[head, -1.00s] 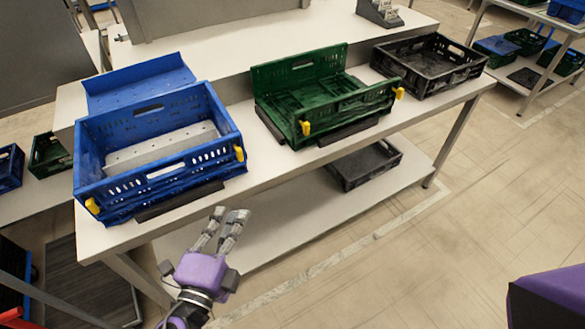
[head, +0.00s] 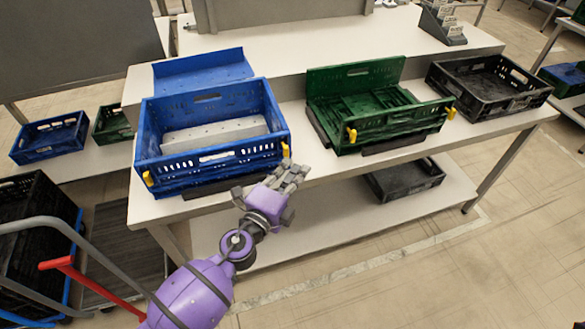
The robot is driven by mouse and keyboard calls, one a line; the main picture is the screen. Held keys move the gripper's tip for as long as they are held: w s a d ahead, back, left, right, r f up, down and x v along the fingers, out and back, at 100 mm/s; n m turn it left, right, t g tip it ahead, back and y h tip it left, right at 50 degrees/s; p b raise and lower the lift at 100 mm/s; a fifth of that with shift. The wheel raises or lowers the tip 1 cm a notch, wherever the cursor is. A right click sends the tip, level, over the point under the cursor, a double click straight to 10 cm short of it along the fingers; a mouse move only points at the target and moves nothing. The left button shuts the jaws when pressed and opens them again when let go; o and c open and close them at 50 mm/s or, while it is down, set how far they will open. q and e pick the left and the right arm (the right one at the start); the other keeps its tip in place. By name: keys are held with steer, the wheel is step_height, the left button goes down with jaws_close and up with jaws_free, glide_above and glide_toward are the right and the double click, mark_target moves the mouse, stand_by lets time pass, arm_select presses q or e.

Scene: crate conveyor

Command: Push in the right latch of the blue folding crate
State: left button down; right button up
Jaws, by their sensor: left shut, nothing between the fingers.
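The blue folding crate (head: 212,158) stands on the white table at the left, its walls up around a pale grey inside. Its right latch (head: 285,149) is a small yellow tab at the front right corner. Its left latch (head: 148,178) is a yellow tab at the front left corner. My left gripper (head: 291,173) is shut and empty, with its fingertips just in front of and below the right latch. I cannot tell whether they touch it. My right gripper is not in view.
A green folding crate (head: 400,128) with yellow latches stands to the right, partly folded, then a black crate (head: 492,105). The white table (head: 340,170) has a narrow free strip in front. A cart with a red handle (head: 85,285) stands at lower left.

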mark_target(284, 148)
arm_select(q)
steer(key=shift+w+a, duration=0.1)
steer(key=shift+w, duration=0.2)
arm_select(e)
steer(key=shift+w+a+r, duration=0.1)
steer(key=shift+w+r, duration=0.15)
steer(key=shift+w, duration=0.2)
arm_select(q)
steer(key=w, duration=0.1)
steer(key=w+a, duration=0.1)
steer(key=shift+w, duration=0.3)
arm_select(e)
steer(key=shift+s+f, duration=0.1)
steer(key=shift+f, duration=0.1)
